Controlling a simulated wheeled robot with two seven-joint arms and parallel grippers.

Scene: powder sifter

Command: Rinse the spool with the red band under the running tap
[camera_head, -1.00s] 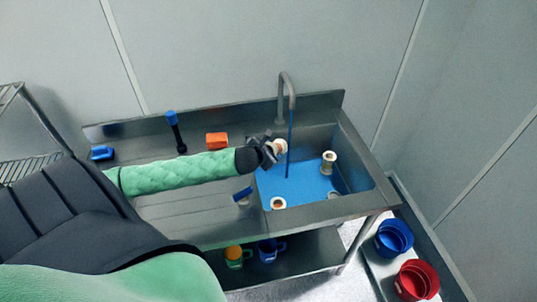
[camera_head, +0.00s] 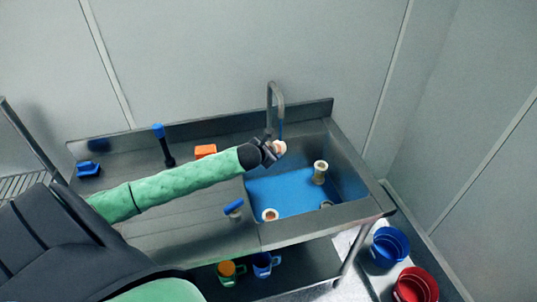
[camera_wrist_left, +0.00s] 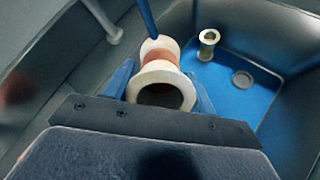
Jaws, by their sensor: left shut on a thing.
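My left gripper (camera_head: 269,152) is shut on a cream spool (camera_head: 279,147) with a reddish-brown band. The band shows around its middle in the left wrist view (camera_wrist_left: 158,54), between my two blue fingers. The tap (camera_head: 272,100) arches over the sink, with a thin blue stream (camera_head: 281,130) falling from it. In the head view the stream ends at the held spool. In the wrist view the stream (camera_wrist_left: 146,18) meets the spool's far flange. My right gripper is not in view.
Another spool (camera_head: 319,172) stands in the blue-floored basin (camera_head: 290,193), and one (camera_head: 270,214) sits near its front edge. A drain (camera_head: 326,204) is close by. An orange block (camera_head: 205,151) and a blue-ended tool (camera_head: 163,146) are on the counter.

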